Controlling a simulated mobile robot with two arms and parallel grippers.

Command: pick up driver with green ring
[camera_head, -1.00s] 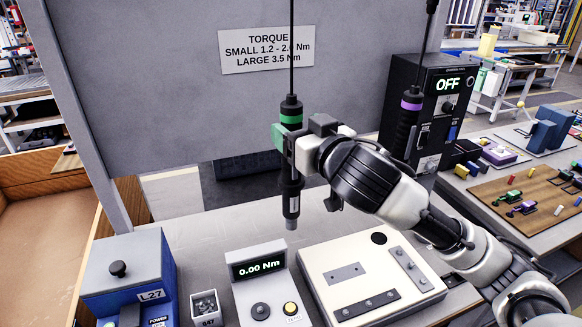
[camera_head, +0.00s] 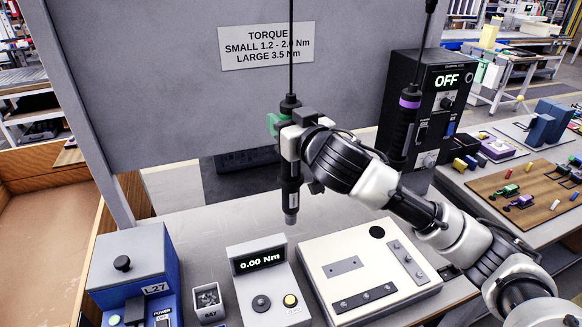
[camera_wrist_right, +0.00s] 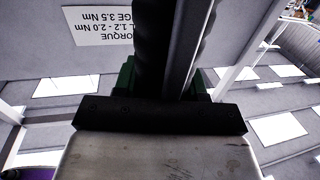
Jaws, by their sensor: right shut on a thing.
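The driver with the green ring (camera_head: 291,200) hangs upright on a cable above the bench. My right gripper (camera_head: 290,138) is shut around its upper body, and a green piece (camera_head: 273,124) shows at the gripper's far side. The gripper hides most of the ring's area. In the right wrist view the dark driver body (camera_wrist_right: 160,50) runs up between green parts at the jaws. A second driver with a purple ring (camera_head: 404,125) hangs to the right, by the black control box. My left gripper is not in view.
Below the driver stand a torque meter (camera_head: 262,262) reading 0.00 Nm and a cream fixture plate (camera_head: 352,278). A blue box (camera_head: 130,270) and a small screw bin (camera_head: 208,303) are at left. The black box (camera_head: 432,95) reads OFF. A grey panel (camera_head: 150,80) stands behind.

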